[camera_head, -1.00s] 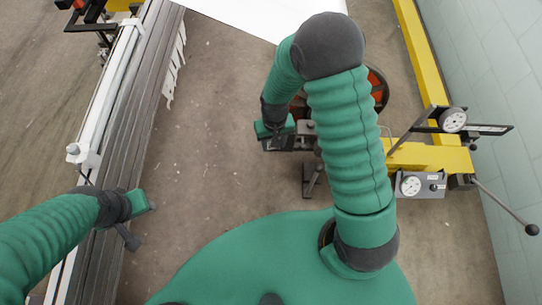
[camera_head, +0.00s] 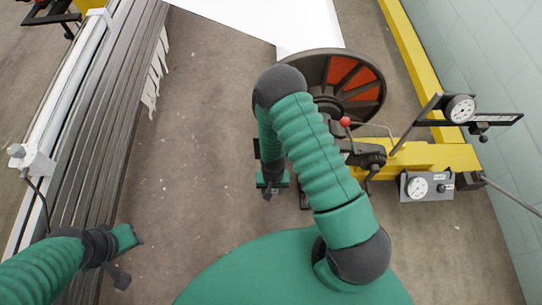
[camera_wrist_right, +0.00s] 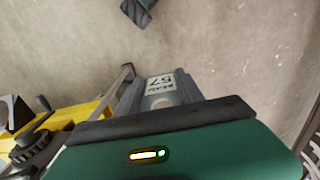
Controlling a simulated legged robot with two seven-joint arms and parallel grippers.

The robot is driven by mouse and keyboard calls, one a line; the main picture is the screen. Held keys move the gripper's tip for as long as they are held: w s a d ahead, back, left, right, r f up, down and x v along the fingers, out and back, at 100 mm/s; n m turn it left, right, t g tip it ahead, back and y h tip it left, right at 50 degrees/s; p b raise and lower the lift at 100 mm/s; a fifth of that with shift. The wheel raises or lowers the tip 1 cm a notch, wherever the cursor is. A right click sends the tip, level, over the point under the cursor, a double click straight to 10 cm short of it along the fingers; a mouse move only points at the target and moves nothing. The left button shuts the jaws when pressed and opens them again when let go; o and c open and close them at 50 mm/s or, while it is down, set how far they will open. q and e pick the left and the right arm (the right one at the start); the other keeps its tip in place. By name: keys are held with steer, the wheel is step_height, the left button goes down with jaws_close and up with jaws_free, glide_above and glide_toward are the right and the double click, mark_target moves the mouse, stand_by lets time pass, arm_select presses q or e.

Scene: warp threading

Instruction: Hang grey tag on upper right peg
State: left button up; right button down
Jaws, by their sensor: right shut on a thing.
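In the right wrist view a grey tag (camera_wrist_right: 160,92) with a white label reading 57 sticks out past the dark edge of my right gripper (camera_wrist_right: 155,120), which is shut on it. In the head view my right gripper (camera_head: 271,183) hangs over the bare floor, left of the spoked wheel; the tag is too small to make out there. My left gripper (camera_head: 124,257) is at the lower left, beside the grey rails and away from the tag; its jaw opening is unclear. I cannot make out the upper right peg in either view.
A dark wheel with red panels (camera_head: 345,85) and a yellow frame with dials (camera_head: 440,157) stand to the right. Long grey rails (camera_head: 105,110) with white strips (camera_head: 153,75) run along the left. A white sheet (camera_head: 262,20) is at the top. Floor between is clear.

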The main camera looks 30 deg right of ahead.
steer(key=w+d+b, duration=0.2)
steer(key=w+d, duration=0.2)
steer(key=w, duration=0.3)
steer(key=w+d+f+b, duration=0.1)
steer(key=w+d+b, duration=0.1)
steer(key=w+d, duration=0.3)
steer(key=w, duration=0.2)
steer(key=shift+w+b, duration=0.3)
steer(key=shift+w, duration=0.05)
steer(key=shift+f, duration=0.15)
steer(key=shift+f, duration=0.15)
steer(key=c, duration=0.7)
jaws_free()
